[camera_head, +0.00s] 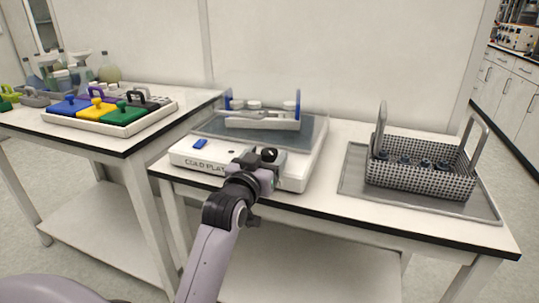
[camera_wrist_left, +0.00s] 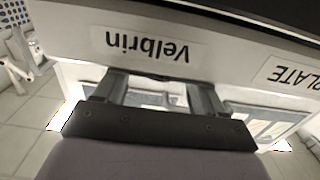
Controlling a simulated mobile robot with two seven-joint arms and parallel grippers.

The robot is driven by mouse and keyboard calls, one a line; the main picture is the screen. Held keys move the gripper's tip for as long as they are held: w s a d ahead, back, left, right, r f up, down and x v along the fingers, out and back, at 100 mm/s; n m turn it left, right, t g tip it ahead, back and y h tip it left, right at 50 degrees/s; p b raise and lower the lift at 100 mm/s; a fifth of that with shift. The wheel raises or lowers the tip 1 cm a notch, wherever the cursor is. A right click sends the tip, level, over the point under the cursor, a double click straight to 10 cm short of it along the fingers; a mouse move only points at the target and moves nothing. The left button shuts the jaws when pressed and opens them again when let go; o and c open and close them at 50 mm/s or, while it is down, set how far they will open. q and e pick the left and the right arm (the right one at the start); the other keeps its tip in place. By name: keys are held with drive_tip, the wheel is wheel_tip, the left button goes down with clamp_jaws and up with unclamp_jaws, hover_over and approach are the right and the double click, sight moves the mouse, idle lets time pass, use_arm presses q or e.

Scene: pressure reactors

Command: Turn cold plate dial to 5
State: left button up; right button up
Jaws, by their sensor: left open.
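The cold plate (camera_head: 182,150) is a white unit with a grey top on the middle table, its front lettered "COLD PLAT...", the rest hidden by my arm. A round black knob with a light mark, seemingly the dial (camera_head: 269,154), shows at its front right beside my left gripper (camera_head: 258,162). In the left wrist view my left gripper (camera_wrist_left: 155,88) is open with nothing between its fingers. It faces the unit's white front with an upside-down "Velbrin" label (camera_wrist_left: 147,46). The dial's setting is too small to read, and contact cannot be told. My right gripper is not in view.
A blue-ended rack (camera_head: 262,122) stands on the cold plate, with a small blue piece (camera_head: 200,143) near its front left. A perforated metal basket (camera_head: 421,180) stands on a grey tray (camera_head: 352,181) at right. Colored lidded blocks (camera_head: 97,110) sit on the left table.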

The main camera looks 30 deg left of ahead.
use_arm(q)
drive_tip(key=c, duration=0.9)
drive_tip(key=shift+c, duration=0.9)
drive_tip(key=shift+a+r+m+h+p, duration=0.15)
drive_tip(key=shift+m+h+p, duration=0.25)
drive_tip(key=shift+h+p, duration=0.2)
drive_tip(key=shift+a+m+h+p, duration=0.15)
drive_tip(key=shift+m+h+p, duration=0.25)
drive_tip(key=shift+m+h, duration=0.55)
drive_tip(key=shift+a+t+h, duration=0.1)
drive_tip(key=shift+t+h, duration=0.2)
drive_tip(key=shift+h, duration=0.45)
drive_tip(key=shift+m, duration=0.35)
drive_tip(key=shift+a+m+h+b, duration=0.1)
drive_tip(key=shift+m+h+b, duration=0.3)
drive_tip(key=shift+h, duration=0.7)
